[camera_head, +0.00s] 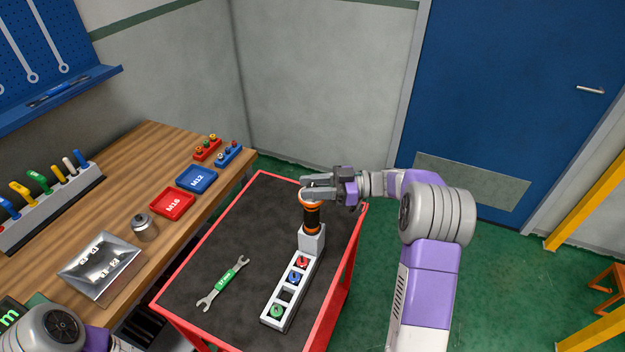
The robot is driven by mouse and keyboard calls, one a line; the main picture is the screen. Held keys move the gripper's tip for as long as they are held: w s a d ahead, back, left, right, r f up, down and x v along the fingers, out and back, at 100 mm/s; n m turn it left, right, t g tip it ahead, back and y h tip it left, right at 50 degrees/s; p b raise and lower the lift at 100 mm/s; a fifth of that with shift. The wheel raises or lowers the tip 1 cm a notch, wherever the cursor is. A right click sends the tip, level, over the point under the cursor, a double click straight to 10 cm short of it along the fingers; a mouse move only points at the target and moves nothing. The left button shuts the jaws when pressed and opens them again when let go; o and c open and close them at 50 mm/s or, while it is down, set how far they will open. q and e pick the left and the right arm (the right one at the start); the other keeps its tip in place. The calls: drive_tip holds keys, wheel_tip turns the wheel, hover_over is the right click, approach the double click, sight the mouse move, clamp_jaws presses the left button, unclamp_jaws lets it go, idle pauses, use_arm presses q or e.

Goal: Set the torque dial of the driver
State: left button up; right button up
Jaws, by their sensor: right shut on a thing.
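The driver (312,217) stands upright in a light grey holder at the far end of a white rack (291,290) on the red cart (187,325). It has a black body with orange bands. My right gripper (318,188) reaches in from the right and is shut on the top of the driver. The gripper hides most of the driver's top, and I cannot make out dial markings. Of my left arm, only a part shows at the bottom left corner; its gripper is out of the picture.
The rack holds red, blue and green round pieces. A green wrench (223,284) lies on the cart's dark mat. The wooden bench (128,215) at left carries a red M16 tray (172,205), a blue M12 tray (197,179) and a metal tray (100,267).

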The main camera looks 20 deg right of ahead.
drive_tip(key=shift+n+g+y+p, duration=0.6)
drive_tip(key=shift+n+g+p, duration=1.2)
drive_tip(key=shift+g, duration=1.5)
drive_tip(key=shift+n, duration=0.4)
drive_tip(key=shift+b, duration=0.3)
drive_tip(key=o, duration=0.9)
drive_tip(key=shift+o, duration=0.2)
drive_tip(key=d+p, duration=0.1)
drive_tip(key=d, duration=0.6)
drive_tip(key=shift+d, duration=0.25)
drive_tip(key=shift+w+p, duration=0.1)
drive_tip(key=shift+p, duration=0.2)
